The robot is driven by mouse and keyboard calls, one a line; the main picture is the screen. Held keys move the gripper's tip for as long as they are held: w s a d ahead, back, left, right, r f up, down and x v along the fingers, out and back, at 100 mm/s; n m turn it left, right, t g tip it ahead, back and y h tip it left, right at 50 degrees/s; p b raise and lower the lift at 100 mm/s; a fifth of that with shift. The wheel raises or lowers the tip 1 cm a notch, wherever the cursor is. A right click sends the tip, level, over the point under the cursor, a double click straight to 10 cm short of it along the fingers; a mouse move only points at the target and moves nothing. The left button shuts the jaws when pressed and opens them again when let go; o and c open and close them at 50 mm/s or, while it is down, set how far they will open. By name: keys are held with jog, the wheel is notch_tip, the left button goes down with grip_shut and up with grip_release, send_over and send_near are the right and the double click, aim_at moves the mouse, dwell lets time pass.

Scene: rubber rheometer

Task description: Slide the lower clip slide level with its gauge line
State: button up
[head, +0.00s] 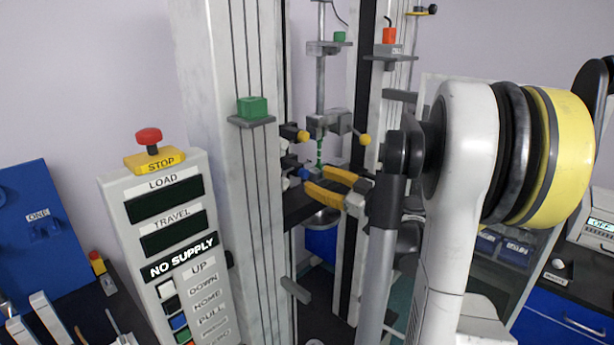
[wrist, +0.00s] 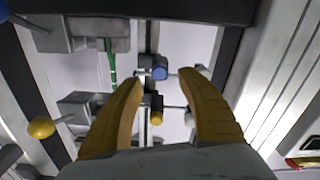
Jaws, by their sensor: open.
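My gripper (head: 315,179) is open in the head view, its two yellow fingers spread near the clips. In the wrist view its fingertips (wrist: 161,78) stand either side of a blue knob (wrist: 160,73), apparently the lower clip slide's; contact and depth cannot be told. The blue knob (head: 303,173) also shows in the head view, just left of the fingertips. The upper clip's yellow knob (head: 302,136) is above it; the wrist view, turned over, shows that knob (wrist: 156,117) below. A green strip (head: 319,150) hangs from the upper grip. I cannot make out a gauge line.
A yellow ball handle (head: 365,139) sticks out from the upper grip (head: 330,124), close to my arm. The machine's wide column (head: 222,200) stands left of the fingers. The control panel (head: 165,240) reads NO SUPPLY. A blue bin (head: 321,243) is below.

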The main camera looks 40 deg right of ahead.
jog(key=s, duration=0.6)
jog(key=shift+s+d, duration=0.2)
jog(key=shift+d, duration=0.05)
